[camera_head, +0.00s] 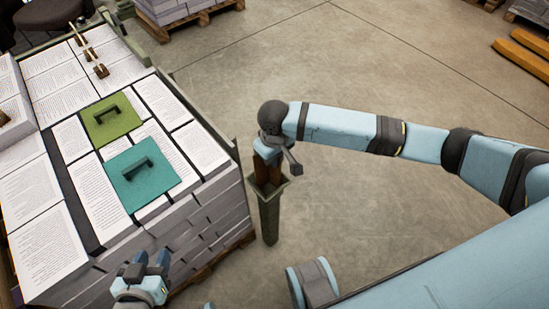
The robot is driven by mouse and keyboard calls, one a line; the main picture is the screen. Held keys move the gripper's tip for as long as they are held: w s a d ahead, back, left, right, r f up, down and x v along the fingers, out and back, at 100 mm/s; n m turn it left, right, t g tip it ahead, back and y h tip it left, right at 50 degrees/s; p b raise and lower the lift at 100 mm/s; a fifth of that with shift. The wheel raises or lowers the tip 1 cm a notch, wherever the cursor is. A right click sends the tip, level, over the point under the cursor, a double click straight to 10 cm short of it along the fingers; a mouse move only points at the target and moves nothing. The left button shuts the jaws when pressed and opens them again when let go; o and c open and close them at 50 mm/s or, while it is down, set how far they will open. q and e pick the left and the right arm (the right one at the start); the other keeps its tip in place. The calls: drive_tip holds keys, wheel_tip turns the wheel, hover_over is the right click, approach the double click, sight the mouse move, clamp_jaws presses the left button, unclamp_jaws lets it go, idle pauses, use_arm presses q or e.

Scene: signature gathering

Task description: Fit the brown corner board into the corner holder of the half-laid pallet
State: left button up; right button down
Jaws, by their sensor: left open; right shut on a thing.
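The half-laid pallet (215,262) carries stacked sheaves of printed pages at the left. The corner holder (269,218), a green upright post with a flared square mouth, stands beside the stack's near right corner. The brown corner board (264,172) is upright at the holder's mouth, with its lower part out of sight, seemingly inside it; I cannot tell how deep. My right gripper (268,156) is shut on the board's upper end, just above the mouth. My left gripper (150,262) is open and empty at the near edge of the stack.
A green plate (111,117) and a teal plate (155,187), each with a handle, lie on the pages. A green rail (190,108) runs along the stack's far right side. Another loaded pallet (185,22) stands behind. The floor to the right is mostly clear.

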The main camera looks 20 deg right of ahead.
drive_tip(key=shift+f+p, duration=0.2)
drive_tip(key=shift+p, duration=0.1)
drive_tip(key=c, duration=1.3)
unclamp_jaws()
drive_tip(key=shift+f, duration=0.1)
